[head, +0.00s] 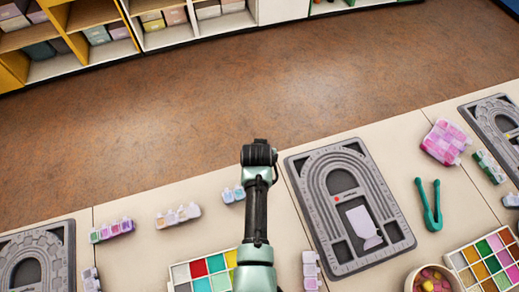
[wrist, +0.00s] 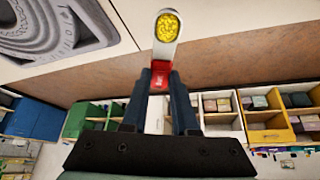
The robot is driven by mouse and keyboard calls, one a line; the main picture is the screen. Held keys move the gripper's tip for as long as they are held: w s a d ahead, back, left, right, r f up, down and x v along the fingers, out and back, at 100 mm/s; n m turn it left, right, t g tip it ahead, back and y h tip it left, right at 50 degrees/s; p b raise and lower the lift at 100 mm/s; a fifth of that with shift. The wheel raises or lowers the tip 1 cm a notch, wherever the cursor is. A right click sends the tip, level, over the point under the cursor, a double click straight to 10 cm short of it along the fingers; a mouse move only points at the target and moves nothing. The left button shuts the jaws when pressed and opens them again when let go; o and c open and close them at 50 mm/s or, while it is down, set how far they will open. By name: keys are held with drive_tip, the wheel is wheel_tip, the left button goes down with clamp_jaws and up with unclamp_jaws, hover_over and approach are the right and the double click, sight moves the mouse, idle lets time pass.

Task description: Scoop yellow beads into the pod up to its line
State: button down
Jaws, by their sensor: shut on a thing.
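In the wrist view, my gripper (wrist: 160,74) is shut on the red handle (wrist: 161,80) of a scoop. The scoop's pale bowl (wrist: 160,52) points away from the fingers and holds a heap of yellow beads (wrist: 167,27). In the head view my arm reaches over the table, but the fingers and the scoop cannot be made out. A colour tray (head: 196,287) with a yellow compartment (head: 232,258) lies partly behind my arm. Several small lidded pods stand in strips, such as one (head: 178,215) left of my arm. I cannot tell which pod has the line.
A grey bead board (head: 303,190) with a white piece (head: 362,226) lies right of my arm. Teal tweezers (head: 430,205), a pink bead block (head: 445,142) and a bowl of mixed beads (head: 412,282) are farther right. Open floor and shelves lie beyond the table.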

drive_tip(key=shift+s+d+f+t+b, duration=0.1)
drive_tip(key=shift+s+f+t+b, duration=0.15)
drive_tip(key=shift+f+b, duration=0.35)
drive_tip(key=shift+s+f+t+b, duration=0.25)
drive_tip(key=shift+f+b, duration=0.15)
drive_tip(key=shift+f, duration=0.4)
drive_tip(key=shift+s+r+t, duration=0.25)
drive_tip(key=shift+r+t, duration=0.1)
drive_tip(key=shift+t, duration=0.15)
drive_tip(key=shift+s+r+t+b, duration=0.1)
drive_tip(key=shift+s+t+b, duration=0.1)
drive_tip(key=shift+t+b, duration=0.25)
drive_tip(key=shift+s+r+t+h+b, duration=0.3)
drive_tip(key=shift+r+t+b, duration=0.2)
drive_tip(key=shift+t+b, duration=0.35)
drive_tip(key=shift+w+r, duration=0.1)
drive_tip(key=shift+r, duration=0.15)
drive_tip(key=shift+s+t+b, duration=0.2)
drive_tip(key=shift+t+b, duration=0.1)
drive_tip(key=shift+b, duration=0.05)
drive_tip(key=shift+s+r, duration=0.1)
drive_tip(key=shift+r, duration=0.1)
drive_tip(key=shift+s+f+t+b, duration=0.15)
drive_tip(key=shift+t+b, duration=0.35)
drive_tip(key=shift+b, duration=0.5)
